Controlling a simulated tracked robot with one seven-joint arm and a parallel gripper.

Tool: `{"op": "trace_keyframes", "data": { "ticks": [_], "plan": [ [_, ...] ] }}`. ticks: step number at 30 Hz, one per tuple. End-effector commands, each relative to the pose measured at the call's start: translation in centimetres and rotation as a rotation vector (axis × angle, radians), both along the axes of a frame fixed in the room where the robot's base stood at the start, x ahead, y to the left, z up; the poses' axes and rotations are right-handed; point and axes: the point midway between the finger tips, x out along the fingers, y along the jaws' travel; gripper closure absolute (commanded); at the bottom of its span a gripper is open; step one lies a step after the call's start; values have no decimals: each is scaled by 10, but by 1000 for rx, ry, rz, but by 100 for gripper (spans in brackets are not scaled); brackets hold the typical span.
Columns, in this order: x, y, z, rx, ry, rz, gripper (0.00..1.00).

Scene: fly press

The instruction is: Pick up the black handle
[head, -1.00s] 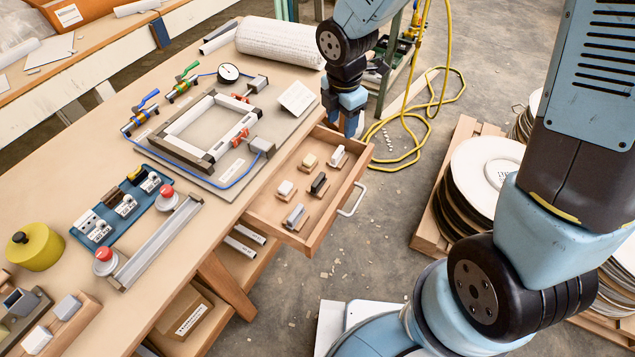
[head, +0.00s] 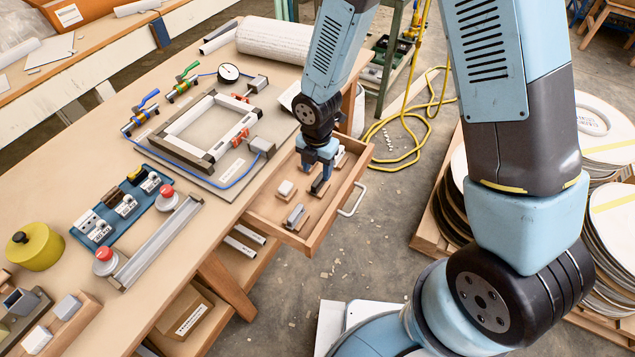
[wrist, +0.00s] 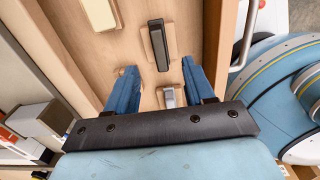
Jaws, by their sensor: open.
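The black handle (head: 318,186) lies on a small wooden block in the open drawer. My gripper (head: 318,176) is over the drawer, pointing down, right by this handle, and partly covers it in the head view. In the wrist view the black handle (wrist: 155,46) lies just past the fingertips, roughly in line with the gap between them. My gripper (wrist: 158,72) is open and empty there. A grey handle (wrist: 169,97) shows lower down, between the two fingers in the picture. Whether the fingers touch anything cannot be told.
A cream piece (wrist: 100,14) shows at the wrist view's top left. The drawer has raised walls and a metal pull (head: 353,200). The workbench (head: 215,235) is alongside.

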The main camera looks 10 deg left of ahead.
Motion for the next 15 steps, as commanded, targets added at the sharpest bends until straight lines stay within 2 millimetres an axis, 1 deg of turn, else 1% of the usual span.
{"op": "trace_keyframes", "data": {
  "ticks": [1, 8, 15],
  "plan": [
    [0, 0, -4, -2, 1, 0, 47],
    [1, -1, -14, -1, 0, 0, 47],
    [6, -4, -42, -3, 1, -1, 47]
  ]
}}
